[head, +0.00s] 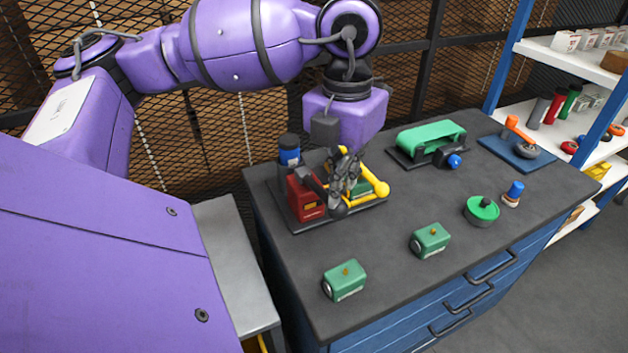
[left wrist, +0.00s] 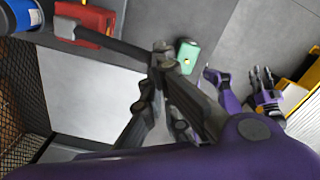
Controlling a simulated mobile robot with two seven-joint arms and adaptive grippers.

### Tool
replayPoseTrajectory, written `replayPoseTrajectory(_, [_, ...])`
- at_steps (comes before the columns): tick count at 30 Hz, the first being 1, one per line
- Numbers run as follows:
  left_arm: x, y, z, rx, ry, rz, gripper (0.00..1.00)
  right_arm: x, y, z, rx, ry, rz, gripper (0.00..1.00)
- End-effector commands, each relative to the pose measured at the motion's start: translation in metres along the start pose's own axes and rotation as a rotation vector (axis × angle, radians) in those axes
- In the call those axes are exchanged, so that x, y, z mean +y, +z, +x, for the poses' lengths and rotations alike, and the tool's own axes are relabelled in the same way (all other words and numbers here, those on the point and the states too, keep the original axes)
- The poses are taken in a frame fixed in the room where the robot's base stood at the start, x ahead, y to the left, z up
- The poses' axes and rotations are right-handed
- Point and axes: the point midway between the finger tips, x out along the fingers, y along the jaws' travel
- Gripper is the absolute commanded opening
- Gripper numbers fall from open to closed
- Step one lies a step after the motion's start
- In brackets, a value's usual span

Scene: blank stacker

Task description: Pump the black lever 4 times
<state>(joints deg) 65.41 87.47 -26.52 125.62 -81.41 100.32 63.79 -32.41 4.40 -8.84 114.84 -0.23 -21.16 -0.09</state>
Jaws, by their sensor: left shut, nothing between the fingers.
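The red pump box (head: 304,198) stands on a dark base plate on the workbench, with the black lever (head: 312,184) slanting from its top to a round black knob. In the left wrist view, the lever (left wrist: 105,42) runs from the red box (left wrist: 92,18) toward my fingertips. My left gripper (head: 343,182) points down just beside the lever's knob end, shut and empty. I cannot tell whether it touches the lever. In the left wrist view, my right gripper (left wrist: 262,80) is far off and small, its fingers apart.
A blue-topped cylinder (head: 289,152) and a yellow pipe (head: 370,196) crowd the pump. Two green blocks (head: 345,281) (head: 430,240), a green round part (head: 482,210) and a green belt unit (head: 430,140) stand on the bench.

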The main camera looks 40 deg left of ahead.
Motion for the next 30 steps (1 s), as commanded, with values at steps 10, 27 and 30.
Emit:
replayPoseTrajectory(10, [0.001, 0.0, 0.025, 0.004, 0.001, -0.001, 0.0, -0.002, 0.013, 0.009, -0.017, -0.003, -0.006, 0.4])
replayPoseTrajectory(27, [0.0, 0.0, 0.066, 0.005, 0.001, -0.001, 0.0, -0.002, 0.031, 0.02, -0.033, -0.003, -0.012, 0.4])
replayPoseTrajectory(30, [0.0, 0.0, 0.073, 0.005, 0.001, -0.001, 0.0, -0.003, 0.033, 0.023, -0.035, -0.004, -0.013, 0.4])
